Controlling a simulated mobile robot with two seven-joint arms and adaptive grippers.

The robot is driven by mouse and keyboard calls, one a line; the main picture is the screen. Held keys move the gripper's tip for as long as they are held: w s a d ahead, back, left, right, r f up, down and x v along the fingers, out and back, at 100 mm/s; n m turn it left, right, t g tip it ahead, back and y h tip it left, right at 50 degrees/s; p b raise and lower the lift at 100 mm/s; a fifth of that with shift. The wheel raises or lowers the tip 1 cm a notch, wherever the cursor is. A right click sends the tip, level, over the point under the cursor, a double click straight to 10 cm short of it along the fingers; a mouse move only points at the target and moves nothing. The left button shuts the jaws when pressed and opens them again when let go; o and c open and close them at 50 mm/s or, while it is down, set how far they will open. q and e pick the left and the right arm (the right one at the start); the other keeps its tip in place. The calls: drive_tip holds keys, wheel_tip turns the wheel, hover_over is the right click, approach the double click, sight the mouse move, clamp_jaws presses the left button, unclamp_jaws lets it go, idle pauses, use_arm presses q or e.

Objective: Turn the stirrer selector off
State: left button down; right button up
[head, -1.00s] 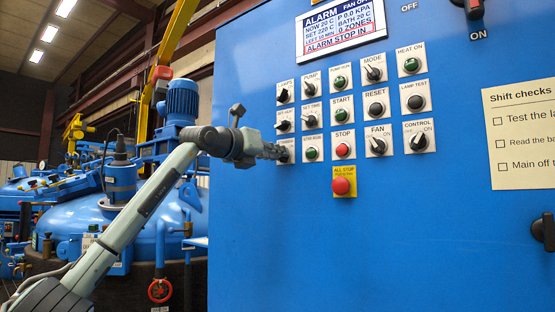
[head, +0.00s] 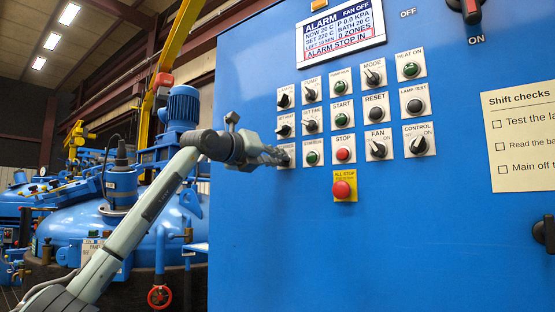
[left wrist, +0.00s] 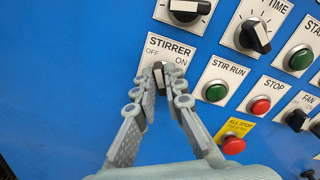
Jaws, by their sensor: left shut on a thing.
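The stirrer selector is a small black knob (left wrist: 160,75) on a white plate marked STIRRER (left wrist: 172,50), with OFF at left and ON at right. My left gripper (left wrist: 161,84) is shut on the knob, one finger on each side of it. The fingers hide part of the knob, and its exact pointing is hard to tell. In the head view my left gripper (head: 275,156) reaches the lower left plate of the blue panel and covers most of the selector. My right gripper is not in view.
Close to the right of the selector is the green STIR RUN button (left wrist: 215,92). Another knob (left wrist: 186,9) sits above. The red ALL STOP button (head: 341,189) is at lower right on a yellow plate. Blue panel to the left and below is bare.

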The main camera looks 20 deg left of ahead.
use_arm(q)
drive_tip(key=c, duration=1.6)
unclamp_jaws()
drive_tip(key=v, duration=1.2)
drive_tip(key=shift+r, duration=0.1)
